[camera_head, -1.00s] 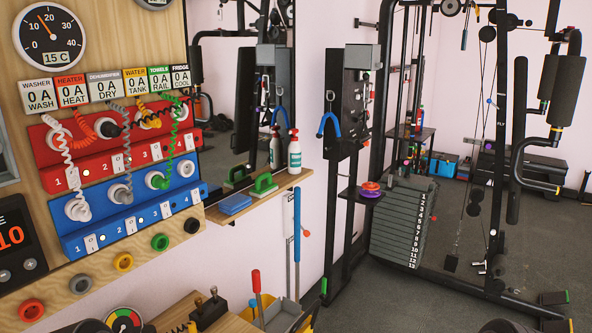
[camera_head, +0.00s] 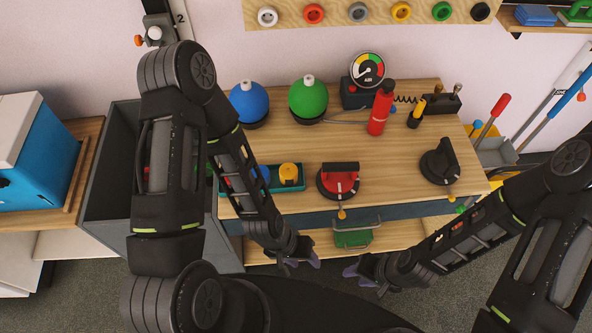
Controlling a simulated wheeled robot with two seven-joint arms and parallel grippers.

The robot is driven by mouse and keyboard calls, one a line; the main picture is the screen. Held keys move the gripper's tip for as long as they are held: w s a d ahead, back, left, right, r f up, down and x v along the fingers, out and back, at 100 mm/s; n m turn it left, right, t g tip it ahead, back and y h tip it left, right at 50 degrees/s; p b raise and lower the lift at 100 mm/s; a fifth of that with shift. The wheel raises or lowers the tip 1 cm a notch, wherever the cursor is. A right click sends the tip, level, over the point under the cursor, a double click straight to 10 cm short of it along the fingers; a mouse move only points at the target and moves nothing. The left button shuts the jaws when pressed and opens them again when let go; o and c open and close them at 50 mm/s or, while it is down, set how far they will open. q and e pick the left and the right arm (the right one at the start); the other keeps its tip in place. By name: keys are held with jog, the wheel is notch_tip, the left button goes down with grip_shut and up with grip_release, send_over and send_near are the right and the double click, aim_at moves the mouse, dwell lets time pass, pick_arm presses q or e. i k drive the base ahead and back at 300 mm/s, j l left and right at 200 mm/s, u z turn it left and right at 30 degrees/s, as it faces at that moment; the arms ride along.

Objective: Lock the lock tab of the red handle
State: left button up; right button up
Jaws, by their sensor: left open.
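My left gripper (camera_head: 301,262) is open and empty, in front of the bench, below and left of the red handle. My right gripper (camera_head: 364,279) looks open and empty, below and slightly right of it. Neither gripper touches the handle.
A black rotary handle (camera_head: 438,166) with an orange tab sits to the right. A blue ball (camera_head: 249,101), a green ball (camera_head: 308,98), a gauge (camera_head: 367,71) and a red bottle (camera_head: 380,108) stand behind. A grey bin (camera_head: 108,170) is left. The bench (camera_head: 395,165) is clear between the handles.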

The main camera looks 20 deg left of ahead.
aim_at(342, 213)
jog(key=u, duration=0.15)
jog(key=j+z, duration=0.2)
jog(key=z, duration=0.45)
jog(key=k+j+z, duration=0.35)
jog(key=k+j, duration=0.2)
jog(key=k+j+z, duration=0.4)
jog(key=k, duration=0.25)
jog(key=k+j, duration=0.55)
jog(key=k, duration=0.25)
